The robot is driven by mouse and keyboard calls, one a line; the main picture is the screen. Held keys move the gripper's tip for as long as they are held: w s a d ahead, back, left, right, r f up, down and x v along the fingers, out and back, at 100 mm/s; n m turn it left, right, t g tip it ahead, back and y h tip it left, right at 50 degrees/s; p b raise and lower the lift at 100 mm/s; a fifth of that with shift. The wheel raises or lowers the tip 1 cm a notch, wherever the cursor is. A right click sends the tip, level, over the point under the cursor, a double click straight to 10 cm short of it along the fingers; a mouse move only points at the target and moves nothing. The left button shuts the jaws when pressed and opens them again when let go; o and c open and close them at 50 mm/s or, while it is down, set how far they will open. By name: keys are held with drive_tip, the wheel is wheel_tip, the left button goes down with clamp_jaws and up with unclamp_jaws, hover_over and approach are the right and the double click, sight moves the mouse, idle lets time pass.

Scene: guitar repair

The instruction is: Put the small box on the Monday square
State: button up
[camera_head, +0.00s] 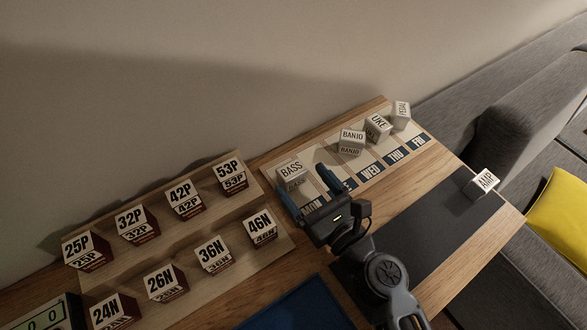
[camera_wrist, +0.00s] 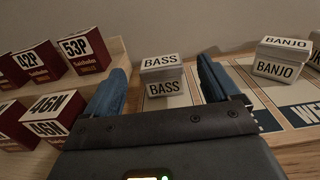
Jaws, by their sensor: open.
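A small white box labelled BASS (camera_head: 292,173) stands on the Monday square (camera_head: 311,191), above the MON label. It also shows in the wrist view as the BASS box (camera_wrist: 163,78), upright, between and just beyond my fingertips. My gripper (camera_head: 310,186) is open, with blue fingers on either side of the BASS box's front and nothing held; its fingers also show in the wrist view (camera_wrist: 162,85). Another small white box labelled AMP (camera_head: 484,183) sits apart on the dark mat (camera_head: 420,228) at the right. The gripper partly covers the Monday and Tuesday squares.
White boxes labelled BANJO (camera_head: 351,141), UKE (camera_head: 378,127) and PEDAL (camera_head: 401,114) stand along the weekday board. A stepped wooden rack (camera_head: 205,222) with several dark red string boxes is at the left. A blue mat (camera_head: 298,308) lies in front. A grey sofa (camera_head: 500,120) stands behind the right end.

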drive_tip(key=shift+b+v, duration=0.4)
drive_tip(key=shift+v, duration=2.75)
